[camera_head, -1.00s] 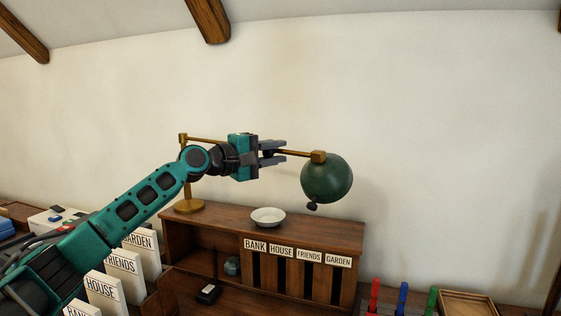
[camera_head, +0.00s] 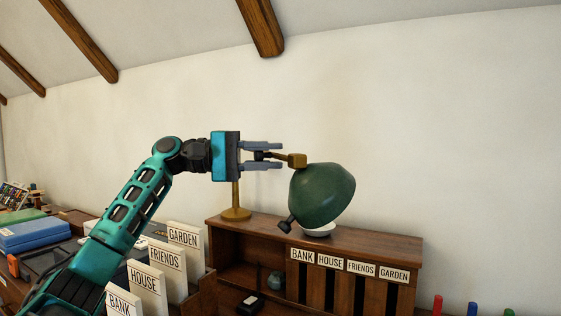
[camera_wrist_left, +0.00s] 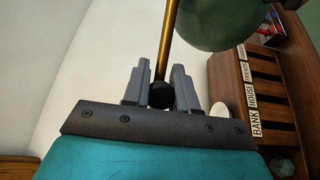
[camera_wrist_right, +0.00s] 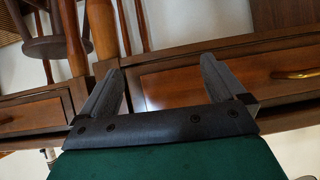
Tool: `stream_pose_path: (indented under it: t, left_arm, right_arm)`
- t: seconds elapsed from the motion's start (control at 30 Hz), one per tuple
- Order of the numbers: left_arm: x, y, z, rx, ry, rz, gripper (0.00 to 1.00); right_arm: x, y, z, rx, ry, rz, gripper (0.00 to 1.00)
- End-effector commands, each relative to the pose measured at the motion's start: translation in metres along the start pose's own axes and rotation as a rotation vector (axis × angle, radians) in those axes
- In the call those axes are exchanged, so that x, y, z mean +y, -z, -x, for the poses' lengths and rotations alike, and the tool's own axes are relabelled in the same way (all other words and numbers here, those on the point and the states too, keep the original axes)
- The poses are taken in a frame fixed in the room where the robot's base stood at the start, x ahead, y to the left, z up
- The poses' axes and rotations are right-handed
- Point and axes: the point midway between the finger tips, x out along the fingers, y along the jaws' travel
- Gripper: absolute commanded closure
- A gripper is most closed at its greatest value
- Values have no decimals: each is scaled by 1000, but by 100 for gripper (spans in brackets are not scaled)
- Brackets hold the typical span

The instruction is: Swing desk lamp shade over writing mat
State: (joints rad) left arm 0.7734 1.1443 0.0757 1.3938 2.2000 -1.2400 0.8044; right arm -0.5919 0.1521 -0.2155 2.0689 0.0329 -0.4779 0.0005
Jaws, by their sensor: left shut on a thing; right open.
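The desk lamp has a green shade (camera_head: 322,195), a brass arm and a brass foot (camera_head: 235,213) on the pigeonhole shelf. The shade hangs in front of and above the shelf, open side tilted down. My left gripper (camera_head: 278,155) is shut on a small black knob on the lamp arm, left of the shade. The left wrist view shows the black knob (camera_wrist_left: 160,95) between the fingers, the brass rod (camera_wrist_left: 168,40) and the shade (camera_wrist_left: 215,22). My right gripper (camera_wrist_right: 160,62) is open and empty in the right wrist view, facing wooden drawers. I cannot make out the writing mat.
The shelf (camera_head: 390,243) carries labels and a white bowl (camera_head: 319,230) partly behind the shade. White labelled cards (camera_head: 147,285) stand below my left arm. Red, blue and green upright pieces show at the lower right. A brass drawer handle (camera_wrist_right: 298,74) is near my right gripper.

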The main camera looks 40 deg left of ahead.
Motion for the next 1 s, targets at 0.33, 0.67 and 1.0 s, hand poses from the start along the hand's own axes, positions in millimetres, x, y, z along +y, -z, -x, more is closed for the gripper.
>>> stream_pose_path:
  t: [0.33,0.67,1.0]
  left_arm:
    - [-1,-1,2,-11,3,2,100]
    - [0,-1,2,-9,2,2,50]
    - [0,0,8,-7,0,2,48]
  right_arm:
    - [0,-1,0,1,0,0,3]
    - [0,-1,0,1,0,0,3]
    - [0,-2,-1,1,-1,-1,3]
